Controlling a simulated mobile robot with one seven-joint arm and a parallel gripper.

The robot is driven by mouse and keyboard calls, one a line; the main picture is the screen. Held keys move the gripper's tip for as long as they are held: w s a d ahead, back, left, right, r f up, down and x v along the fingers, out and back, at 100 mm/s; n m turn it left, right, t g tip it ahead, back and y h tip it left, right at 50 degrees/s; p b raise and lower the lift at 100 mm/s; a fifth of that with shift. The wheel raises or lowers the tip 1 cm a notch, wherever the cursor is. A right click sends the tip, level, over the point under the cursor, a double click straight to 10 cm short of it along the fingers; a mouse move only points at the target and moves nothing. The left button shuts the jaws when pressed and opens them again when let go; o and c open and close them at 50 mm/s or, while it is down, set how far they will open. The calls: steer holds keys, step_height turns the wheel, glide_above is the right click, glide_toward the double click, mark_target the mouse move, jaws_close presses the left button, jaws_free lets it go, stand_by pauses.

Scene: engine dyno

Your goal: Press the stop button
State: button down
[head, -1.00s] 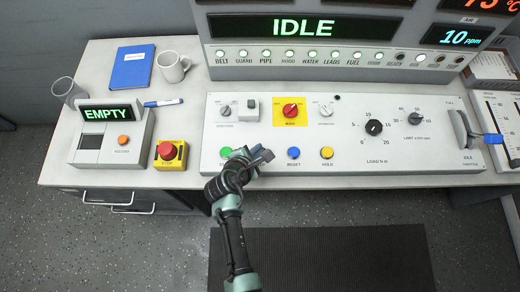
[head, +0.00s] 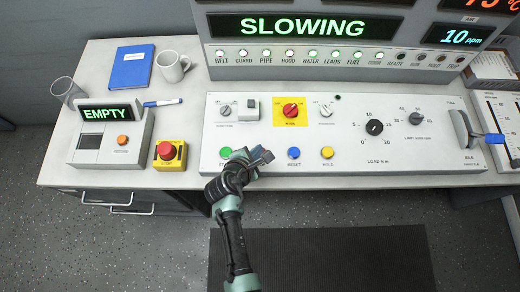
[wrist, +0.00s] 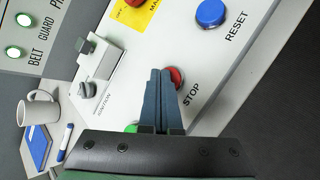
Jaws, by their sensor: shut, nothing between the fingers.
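The red stop button (wrist: 178,79) shows in the wrist view, labelled STOP, on the white console panel. My gripper (wrist: 160,76) is shut and empty, with its fingertips over the left part of the button. I cannot tell whether they touch it. In the head view my gripper (head: 262,157) is at the front row of buttons and hides the stop button. The display (head: 304,27) reads SLOWING.
The green button (head: 226,152) lies left of my gripper, the blue RESET button (head: 294,153) and yellow HOLD button (head: 327,153) to the right. A separate red mushroom button (head: 166,150) sits on a yellow box at the left.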

steer(key=shift+r, duration=0.1)
steer(key=shift+r+p, duration=0.7)
steer(key=shift+p, duration=0.2)
step_height(320, 180, up, 5)
steer(key=p, duration=0.5)
steer(key=shift+r, duration=0.1)
stand_by(0.5)
